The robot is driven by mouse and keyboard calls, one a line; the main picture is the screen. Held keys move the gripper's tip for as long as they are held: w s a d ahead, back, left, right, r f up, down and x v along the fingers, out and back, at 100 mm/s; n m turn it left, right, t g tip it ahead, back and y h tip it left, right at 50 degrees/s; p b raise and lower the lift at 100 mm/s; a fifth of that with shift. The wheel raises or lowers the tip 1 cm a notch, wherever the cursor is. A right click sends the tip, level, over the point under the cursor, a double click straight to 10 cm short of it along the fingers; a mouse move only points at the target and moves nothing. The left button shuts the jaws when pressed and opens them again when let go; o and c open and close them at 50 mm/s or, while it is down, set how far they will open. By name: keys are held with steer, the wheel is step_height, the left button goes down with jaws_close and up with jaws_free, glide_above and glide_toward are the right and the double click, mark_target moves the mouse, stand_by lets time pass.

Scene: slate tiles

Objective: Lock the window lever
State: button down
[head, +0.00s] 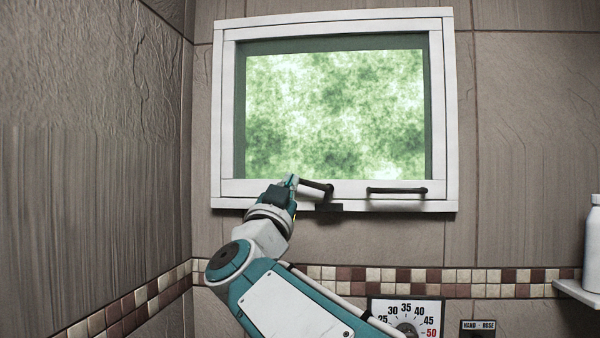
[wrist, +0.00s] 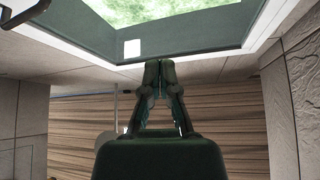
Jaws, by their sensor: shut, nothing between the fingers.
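The white-framed window (head: 221,110) is set in the tiled wall, with green, blurred glass. A dark lever (head: 318,187) sits low on the frame left of centre, slanting down to the right toward a black bracket (head: 328,207) on the bottom edge. My gripper (head: 291,181) is at the lever's left end; I cannot tell whether they touch. In the wrist view my gripper (wrist: 166,66) has its fingertips together with nothing between them, just below the window frame (wrist: 205,58).
A dark horizontal handle (head: 396,190) is fixed on the lower frame, right of the lever. A numbered dial (head: 406,315) and a labelled plate (head: 478,326) are on the wall below. A white bottle (head: 594,240) stands on a shelf (head: 578,290) at right. The left wall is close.

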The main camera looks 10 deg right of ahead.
step_height(320, 180, up, 5)
glide_above(309, 183)
steer(key=s+a, duration=0.1)
steer(key=s, duration=0.1)
steer(key=shift+w+a+f, duration=0.15)
steer(key=shift+w+f, duration=0.05)
steer(key=shift+f, duration=0.45)
steer(key=shift+w+a+f, duration=0.2)
steer(key=shift+f, duration=0.4)
steer(key=shift+w+a+f, duration=0.15)
steer(key=shift+w+f, duration=0.05)
steer(key=shift+f, duration=0.45)
steer(key=shift+w+a+f+n+t+y, duration=0.15)
steer(key=shift+f+n+y, duration=0.1)
steer(key=shift+f+n, duration=0.25)
steer(key=shift+s+a+f+n+t+y, duration=0.15)
steer(key=shift+f+n+y, duration=0.15)
steer(key=shift+n, duration=0.2)
steer(key=shift+w, duration=0.1)
